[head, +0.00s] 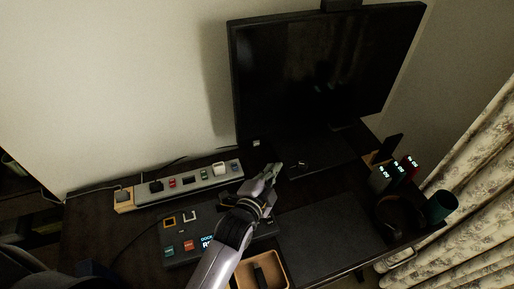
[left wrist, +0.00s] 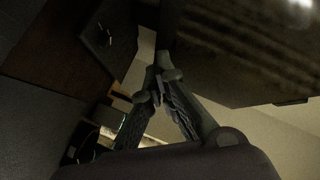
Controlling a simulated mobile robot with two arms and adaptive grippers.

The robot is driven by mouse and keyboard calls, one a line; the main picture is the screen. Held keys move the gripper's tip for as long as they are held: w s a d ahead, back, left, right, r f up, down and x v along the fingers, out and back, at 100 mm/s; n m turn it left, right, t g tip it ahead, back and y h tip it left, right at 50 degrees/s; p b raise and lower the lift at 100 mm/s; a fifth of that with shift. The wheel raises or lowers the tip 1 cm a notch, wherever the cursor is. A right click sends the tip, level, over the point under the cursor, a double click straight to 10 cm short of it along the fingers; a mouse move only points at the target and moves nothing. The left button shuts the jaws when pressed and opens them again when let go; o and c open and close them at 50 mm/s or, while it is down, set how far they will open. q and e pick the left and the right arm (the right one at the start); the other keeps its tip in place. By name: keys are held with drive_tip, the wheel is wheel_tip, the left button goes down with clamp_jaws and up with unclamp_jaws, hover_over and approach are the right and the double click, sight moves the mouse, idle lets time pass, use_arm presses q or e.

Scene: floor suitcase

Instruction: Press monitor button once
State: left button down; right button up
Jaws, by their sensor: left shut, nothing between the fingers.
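The black monitor (head: 325,70) stands at the back of the dark desk, its screen dark. In the left wrist view the large dark panel of the monitor (left wrist: 240,45) fills the upper right, with a small dark tab (left wrist: 291,101) on its lower edge. I cannot tell whether this tab is the button. My left gripper (head: 275,169) is shut and empty, in front of the monitor and below its lower edge, apart from the screen. Its fingertips (left wrist: 161,72) meet in the left wrist view. My right gripper is not in view.
A power strip (head: 191,182) with several plugs lies left of my gripper. A dock panel (head: 180,255) and a tan tray (head: 277,262) are nearer. A dark mat (head: 325,240), headphones (head: 392,212) and a teal cup (head: 441,206) lie to the right.

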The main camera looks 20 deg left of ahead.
sight(256, 143)
use_arm(q)
wheel_tip(256, 143, down, 3)
drive_tip(key=shift+w+r+b, duration=0.15)
drive_tip(key=shift+b, duration=0.6)
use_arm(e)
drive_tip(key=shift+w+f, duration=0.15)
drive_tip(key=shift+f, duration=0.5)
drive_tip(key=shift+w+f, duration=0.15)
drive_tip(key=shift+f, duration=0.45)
use_arm(q)
drive_tip(key=shift+w+a, duration=0.1)
drive_tip(key=w+a+b, duration=0.2)
drive_tip(key=w+a, duration=0.2)
drive_tip(key=w, duration=0.3)
drive_tip(key=shift+a, duration=0.4)
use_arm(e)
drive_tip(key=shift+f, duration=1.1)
use_arm(q)
drive_tip(key=shift+w, duration=0.15)
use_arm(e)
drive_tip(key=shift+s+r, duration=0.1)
